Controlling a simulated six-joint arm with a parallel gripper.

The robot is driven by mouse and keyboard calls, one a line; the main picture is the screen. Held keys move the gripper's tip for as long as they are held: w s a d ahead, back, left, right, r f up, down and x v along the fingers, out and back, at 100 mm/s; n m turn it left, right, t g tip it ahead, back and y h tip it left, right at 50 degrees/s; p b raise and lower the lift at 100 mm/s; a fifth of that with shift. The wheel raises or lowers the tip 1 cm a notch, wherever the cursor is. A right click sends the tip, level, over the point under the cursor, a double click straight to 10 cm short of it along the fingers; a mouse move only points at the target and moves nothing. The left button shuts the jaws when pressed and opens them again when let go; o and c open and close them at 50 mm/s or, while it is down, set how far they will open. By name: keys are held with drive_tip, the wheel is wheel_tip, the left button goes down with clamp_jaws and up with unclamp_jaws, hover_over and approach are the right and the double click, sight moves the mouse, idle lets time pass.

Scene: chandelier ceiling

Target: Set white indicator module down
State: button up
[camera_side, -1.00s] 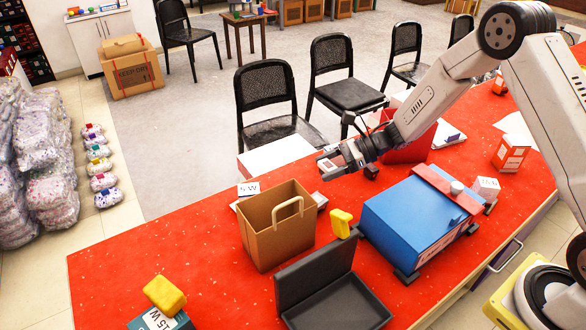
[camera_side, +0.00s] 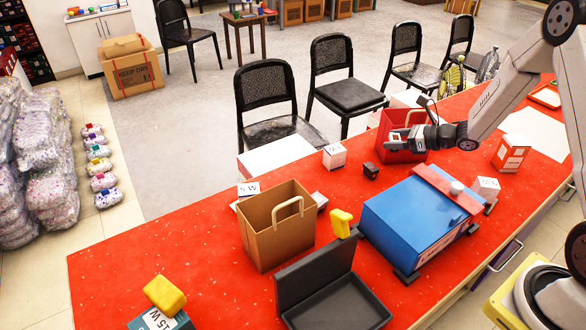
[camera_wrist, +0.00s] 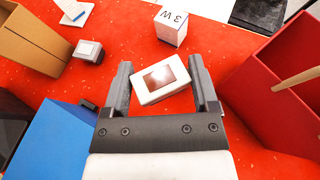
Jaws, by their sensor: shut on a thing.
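The white indicator module (camera_wrist: 160,79) is a small white block with a reddish-brown window on top. In the wrist view it sits slightly tilted between the two dark fingers of my gripper (camera_wrist: 161,70), which is shut on it. In the side view my gripper (camera_side: 394,141) is in front of the red open-topped box (camera_side: 403,154), above the red table. The module is small there, at the fingertips. I cannot tell from these views how high its underside is above the table.
The blue case (camera_side: 415,220) and brown bag (camera_side: 275,237) stand in front.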

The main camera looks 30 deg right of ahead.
drive_tip(key=s+d+m+h, duration=0.55)
drive_tip(key=s+d, duration=0.35)
drive_tip(key=d, duration=0.2)
drive_tip(key=s+d+m+h, duration=0.55)
drive_tip(key=s+d, duration=0.25)
drive_tip(key=d, duration=0.3)
drive_tip(key=n, duration=0.1)
hover_over(462, 161)
drive_tip(key=s, duration=0.1)
drive_tip(key=shift+t, duration=0.3)
drive_tip(key=f, duration=0.8)
drive_tip(key=shift+a+f, duration=0.25)
drive_tip(key=shift+a, duration=0.15)
drive_tip(key=shift+w+d+f, duration=0.35)
drive_tip(key=shift+f, duration=0.25)
drive_tip(key=shift+w+d+f, duration=0.15)
drive_tip(key=shift+f, duration=1.65)
drive_tip(key=shift+f, duration=0.2)
